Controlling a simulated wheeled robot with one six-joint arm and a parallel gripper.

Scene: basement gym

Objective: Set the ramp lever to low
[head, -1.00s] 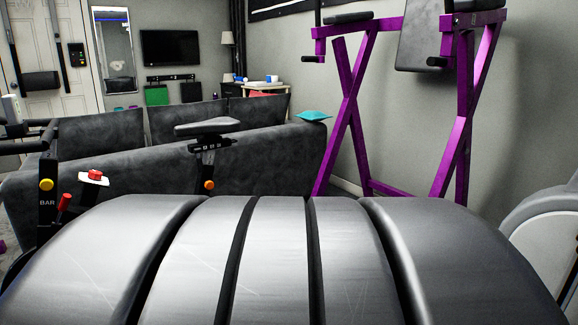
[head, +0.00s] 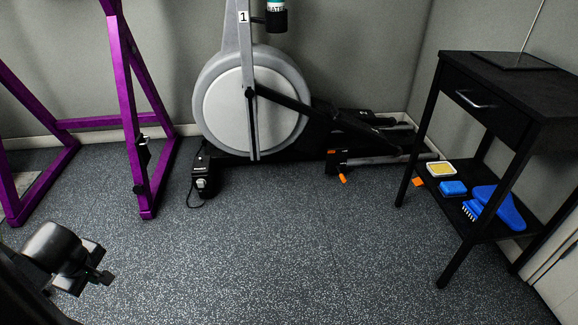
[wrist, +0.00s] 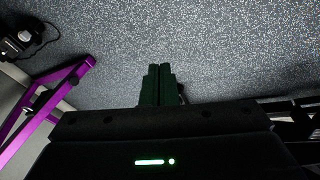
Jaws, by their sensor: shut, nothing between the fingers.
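A small orange-tipped lever (head: 343,178) sticks out low at the foot of the elliptical machine, beside its rear rail. It looks like the ramp lever, and its tip hangs down near the floor. Any setting marks are too small to read. My gripper (head: 106,278) is at the lower left of the head view, well to the left of the lever and apart from it. In the wrist view my gripper (wrist: 158,68) has its two dark fingers together with nothing between them, over speckled floor. The lever cannot be made out in the wrist view.
The elliptical machine (head: 252,105) stands against the back wall. A purple frame (head: 128,110) stands at the left. A black side table (head: 510,85) at the right holds a blue brush (head: 497,207) and a sponge on its low shelf. The floor between is clear.

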